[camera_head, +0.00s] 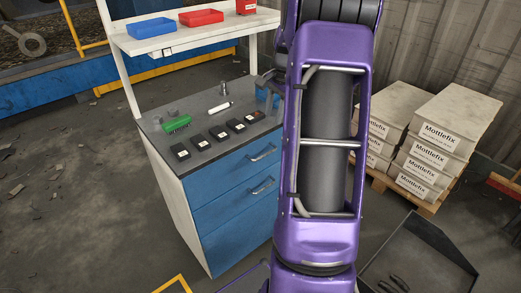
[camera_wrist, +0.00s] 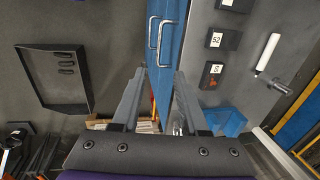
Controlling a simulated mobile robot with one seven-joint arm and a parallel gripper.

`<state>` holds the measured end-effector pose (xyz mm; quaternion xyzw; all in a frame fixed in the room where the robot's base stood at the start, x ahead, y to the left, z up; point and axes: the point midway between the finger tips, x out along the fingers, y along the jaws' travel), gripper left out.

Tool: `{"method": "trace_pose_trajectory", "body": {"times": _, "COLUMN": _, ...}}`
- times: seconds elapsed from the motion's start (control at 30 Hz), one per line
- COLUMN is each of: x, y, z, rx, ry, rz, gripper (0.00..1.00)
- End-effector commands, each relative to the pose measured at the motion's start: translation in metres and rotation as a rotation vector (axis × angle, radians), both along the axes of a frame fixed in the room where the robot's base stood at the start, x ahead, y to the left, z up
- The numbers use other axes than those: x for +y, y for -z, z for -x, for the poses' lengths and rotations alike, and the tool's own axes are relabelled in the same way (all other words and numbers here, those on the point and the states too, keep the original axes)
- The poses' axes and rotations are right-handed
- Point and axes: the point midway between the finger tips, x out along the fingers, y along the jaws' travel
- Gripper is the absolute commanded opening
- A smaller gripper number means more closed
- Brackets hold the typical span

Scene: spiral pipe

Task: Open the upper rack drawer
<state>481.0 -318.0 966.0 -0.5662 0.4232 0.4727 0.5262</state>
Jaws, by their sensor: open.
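The workbench cabinet has two blue drawer fronts. The upper drawer (camera_head: 238,168) and the lower drawer (camera_head: 238,210) both look closed. The upper handle (camera_head: 263,152) is a pale metal bar, with the lower handle (camera_head: 263,185) below it. In the wrist view the upper handle (camera_wrist: 168,42) appears nearer the bench top, beside the lower handle (camera_wrist: 152,32). My gripper (camera_wrist: 158,75) is open and empty, its two fingers pointing toward the handles. The handles show just beyond the fingertips, apart from them. In the head view my purple arm hides the gripper and the cabinet's right side.
The bench top (camera_head: 190,140) holds small black boxes, a green part, a white cylinder and a blue bin (camera_head: 267,98). A shelf with red and blue trays is above. Mottlefix boxes (camera_head: 436,140) and a dark tray (camera_head: 420,258) are at right. Floor at left is mostly clear.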

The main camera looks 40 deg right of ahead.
Motion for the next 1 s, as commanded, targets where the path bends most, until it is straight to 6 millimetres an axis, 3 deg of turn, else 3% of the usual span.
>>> {"method": "trace_pose_trajectory", "body": {"times": 0.17, "x": 0.001, "y": 0.027, "z": -0.004, "rx": 0.003, "ry": 0.001, "rz": -0.005, "gripper": 0.43}}
{"method": "trace_pose_trajectory", "body": {"times": 0.7, "x": 0.003, "y": 0.138, "z": -0.026, "rx": 0.002, "ry": 0.000, "rz": -0.002, "gripper": 0.43}}
{"method": "trace_pose_trajectory", "body": {"times": 1.0, "x": 0.003, "y": 0.166, "z": -0.033, "rx": 0.000, "ry": -0.001, "rz": 0.000, "gripper": 0.43}}
